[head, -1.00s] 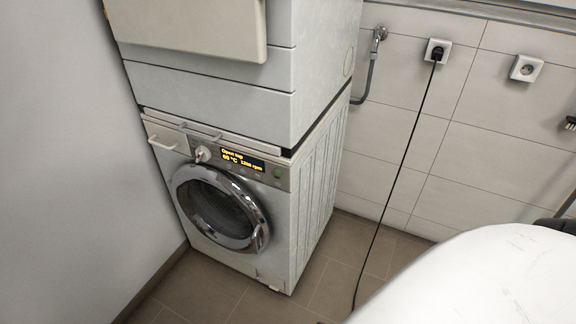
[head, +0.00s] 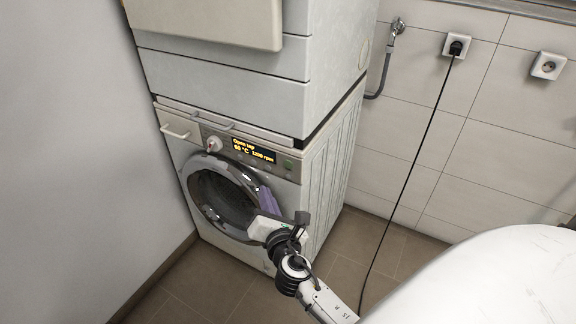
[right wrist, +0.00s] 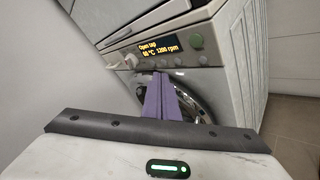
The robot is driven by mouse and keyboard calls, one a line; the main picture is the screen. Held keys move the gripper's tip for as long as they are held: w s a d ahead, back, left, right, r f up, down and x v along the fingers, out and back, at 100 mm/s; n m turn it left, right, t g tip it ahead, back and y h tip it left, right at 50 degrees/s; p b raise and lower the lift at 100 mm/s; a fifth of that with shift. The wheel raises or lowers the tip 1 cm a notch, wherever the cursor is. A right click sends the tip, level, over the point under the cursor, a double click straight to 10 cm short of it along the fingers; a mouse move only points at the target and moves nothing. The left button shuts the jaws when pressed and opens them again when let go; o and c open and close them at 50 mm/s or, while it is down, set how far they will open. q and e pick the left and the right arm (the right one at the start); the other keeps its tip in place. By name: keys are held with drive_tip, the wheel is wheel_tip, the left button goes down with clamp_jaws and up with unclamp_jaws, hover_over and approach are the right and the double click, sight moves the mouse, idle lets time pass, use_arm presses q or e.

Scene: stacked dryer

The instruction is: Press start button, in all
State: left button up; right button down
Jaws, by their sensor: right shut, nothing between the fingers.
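The washing machine (head: 325,165) stands at the bottom of the stack. Its lit display (head: 254,150) reads "Open tap", 60 °C, 1200 rpm; it also shows in the right wrist view (right wrist: 146,48). A round green button (head: 288,163) sits right of the display, and it also shows in the right wrist view (right wrist: 197,41). My right gripper (head: 266,190) is shut and empty, its purple fingers in front of the door's upper right, below the panel. In the right wrist view its fingers (right wrist: 165,78) point toward the panel, below and left of the green button. My left gripper is not in view.
The round door (head: 222,200) with a chrome rim is closed. A white knob (head: 214,144) and a drawer handle (head: 175,132) are left of the display. The dryer (head: 225,60) stands above.

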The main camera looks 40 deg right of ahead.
sight(288, 164)
drive_tip(key=shift+d, duration=0.1)
drive_tip(key=w+d+p, duration=0.1)
drive_tip(key=w+d, duration=0.2)
drive_tip(key=d, duration=0.5)
drive_tip(key=shift+w, duration=0.2)
idle(2.1)
drive_tip(key=shift+w+d, duration=0.15)
drive_tip(key=shift+d, duration=0.2)
drive_tip(key=shift+w+d, duration=0.15)
drive_tip(key=shift+d, duration=0.2)
idle(0.7)
drive_tip(key=shift+a, duration=0.1)
drive_tip(key=shift+s+a, duration=0.35)
drive_tip(key=shift+a, duration=0.25)
drive_tip(key=shift+a, duration=0.1)
